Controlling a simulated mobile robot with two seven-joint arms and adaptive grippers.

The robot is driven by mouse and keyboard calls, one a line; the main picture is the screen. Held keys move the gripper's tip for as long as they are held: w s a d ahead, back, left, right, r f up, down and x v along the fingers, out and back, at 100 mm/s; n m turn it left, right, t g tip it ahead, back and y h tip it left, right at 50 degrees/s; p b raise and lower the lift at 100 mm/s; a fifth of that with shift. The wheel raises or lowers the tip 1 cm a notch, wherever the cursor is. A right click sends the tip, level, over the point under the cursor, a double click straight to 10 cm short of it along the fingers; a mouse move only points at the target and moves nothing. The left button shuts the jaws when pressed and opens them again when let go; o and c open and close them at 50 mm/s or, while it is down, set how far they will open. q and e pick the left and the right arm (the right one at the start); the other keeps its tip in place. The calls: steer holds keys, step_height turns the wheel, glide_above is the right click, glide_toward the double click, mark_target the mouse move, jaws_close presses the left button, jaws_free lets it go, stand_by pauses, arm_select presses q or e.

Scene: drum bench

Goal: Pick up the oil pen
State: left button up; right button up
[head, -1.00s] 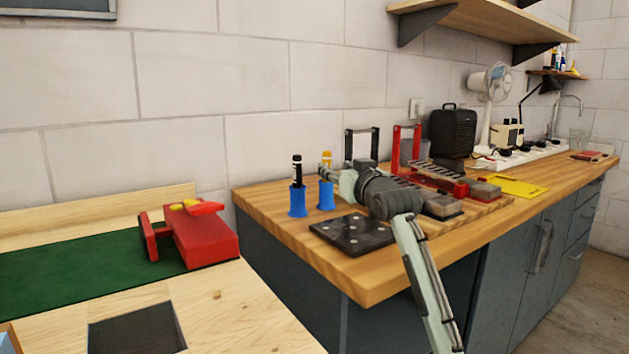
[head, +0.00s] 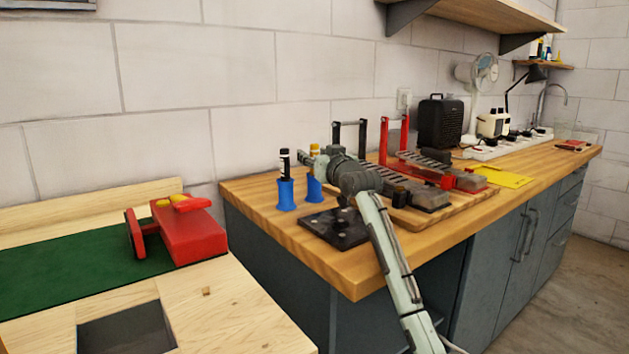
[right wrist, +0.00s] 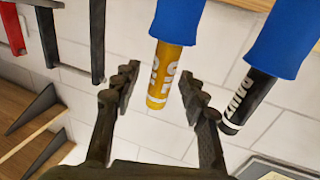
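The oil pen (head: 314,151) is yellow and stands upright in a blue holder (head: 314,189) on the wooden bench. In the right wrist view the oil pen (right wrist: 169,72) is lettered, appears upside down, and lies between my open fingers. My right gripper (head: 306,160) is at the height of the pen's upper part. It also shows in the right wrist view (right wrist: 159,90), with gaps on both sides of the pen. A black paint pen (head: 284,162) stands in a second blue holder (head: 286,195) to the left; it is outside the fingers in the right wrist view (right wrist: 246,100). My left gripper is not in view.
A dark square plate (head: 335,229) lies in front of the holders, under my right arm. A red-framed rack (head: 384,140) and grey blocks stand to the right. A red box-shaped object (head: 193,236) sits on the green mat (head: 75,280) at left.

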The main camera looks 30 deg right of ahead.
steer(key=c, duration=0.8)
steer(key=shift+c, duration=0.3)
steer(key=shift+r, duration=0.1)
